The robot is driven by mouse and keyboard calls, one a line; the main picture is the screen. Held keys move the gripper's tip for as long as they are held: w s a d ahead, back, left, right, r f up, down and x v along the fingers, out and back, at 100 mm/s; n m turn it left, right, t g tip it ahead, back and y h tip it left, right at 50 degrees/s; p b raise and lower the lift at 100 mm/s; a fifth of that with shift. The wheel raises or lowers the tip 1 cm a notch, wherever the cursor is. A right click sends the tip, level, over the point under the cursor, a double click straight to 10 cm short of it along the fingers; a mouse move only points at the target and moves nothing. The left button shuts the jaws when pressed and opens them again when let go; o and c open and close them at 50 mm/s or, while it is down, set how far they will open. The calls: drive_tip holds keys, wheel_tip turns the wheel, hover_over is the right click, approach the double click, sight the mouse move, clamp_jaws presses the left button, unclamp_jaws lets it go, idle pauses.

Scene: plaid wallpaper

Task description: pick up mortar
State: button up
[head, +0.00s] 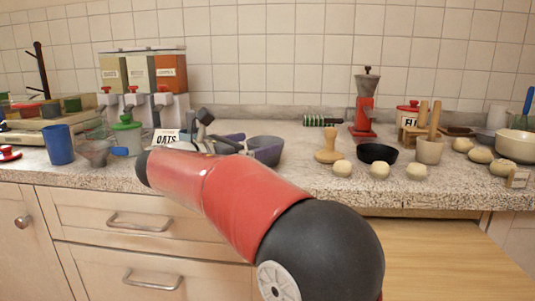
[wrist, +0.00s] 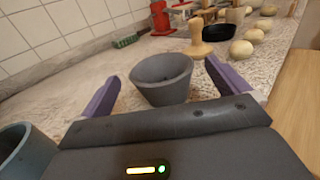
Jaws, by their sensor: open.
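A dark grey, round bowl (head: 266,151), which looks like the mortar, stands upright on the speckled counter in the head view. In the wrist view the grey bowl (wrist: 162,82) lies ahead, between my two purple fingers, and its inside looks empty. My gripper (head: 236,143) is open, and its fingertips reach to either side of the bowl's near part. In the wrist view my gripper (wrist: 163,75) shows a finger left and right of the bowl; I cannot tell whether either touches it. My arm hides part of the counter front.
A wooden stamp-like tool (head: 328,146), a black bowl (head: 377,153) and a pale cup (head: 429,151) holding wooden handles stand to the right, with dough balls in front. A red grinder (head: 363,115) stands behind. Another grey vessel (wrist: 22,152) is at the wrist view's lower left.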

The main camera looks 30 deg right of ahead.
sight(277, 139)
drive_tip(key=x, duration=0.4)
drive_tip(key=shift+d+f, duration=0.2)
drive_tip(key=shift+f, duration=0.05)
drive_tip(key=shift+c, duration=0.3)
drive_tip(key=c, duration=1.3)
